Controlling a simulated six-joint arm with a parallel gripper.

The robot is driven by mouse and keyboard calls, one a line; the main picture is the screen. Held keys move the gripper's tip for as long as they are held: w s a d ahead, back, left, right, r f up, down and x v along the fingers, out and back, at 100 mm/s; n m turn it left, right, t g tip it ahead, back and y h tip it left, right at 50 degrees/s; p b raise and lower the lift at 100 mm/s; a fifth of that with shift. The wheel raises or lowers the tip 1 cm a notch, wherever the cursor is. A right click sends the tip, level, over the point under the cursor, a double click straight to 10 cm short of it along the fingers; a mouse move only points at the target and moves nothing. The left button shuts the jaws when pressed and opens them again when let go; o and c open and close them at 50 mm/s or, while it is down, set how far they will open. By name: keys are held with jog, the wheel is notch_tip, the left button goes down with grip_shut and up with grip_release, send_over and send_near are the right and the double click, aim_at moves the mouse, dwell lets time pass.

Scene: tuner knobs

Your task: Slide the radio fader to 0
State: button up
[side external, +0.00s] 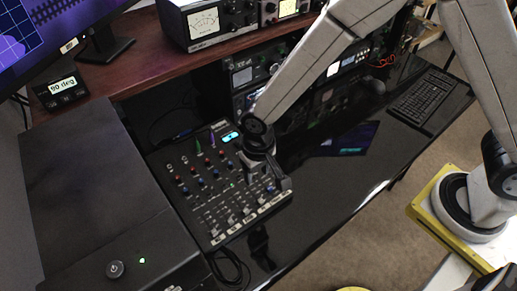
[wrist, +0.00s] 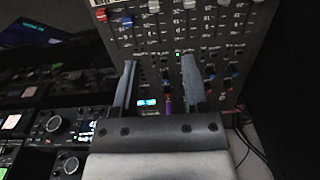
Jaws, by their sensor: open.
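The mixer (side external: 205,215) is a dark panel with rows of coloured knobs and several faders along its front edge. In the wrist view its fader caps run along the top: a red cap (wrist: 101,15), a blue cap (wrist: 127,20) and white caps, one of them here (wrist: 153,6). The labels are too small to read, so I cannot tell which is the radio fader. My gripper (wrist: 158,66) is open and empty, its two fingers apart over the mixer's knob area. In the side view my gripper (side external: 282,182) is over the mixer's right part, hiding some of it.
A black box (side external: 90,200) with a lit button stands left of the mixer. Rack equipment (side external: 255,70) stands behind, also at left in the wrist view. A keyboard (side external: 423,97) lies far right. The glossy desk (side external: 335,180) right of the mixer is mostly clear.

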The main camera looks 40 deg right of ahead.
send_over(245, 210)
notch_tip(245, 210, down, 3)
jog(key=shift+s+f, duration=0.1)
jog(key=shift+f, duration=0.05)
jog(key=shift+f, duration=0.15)
jog(key=shift+f, duration=3.7)
grip_shut()
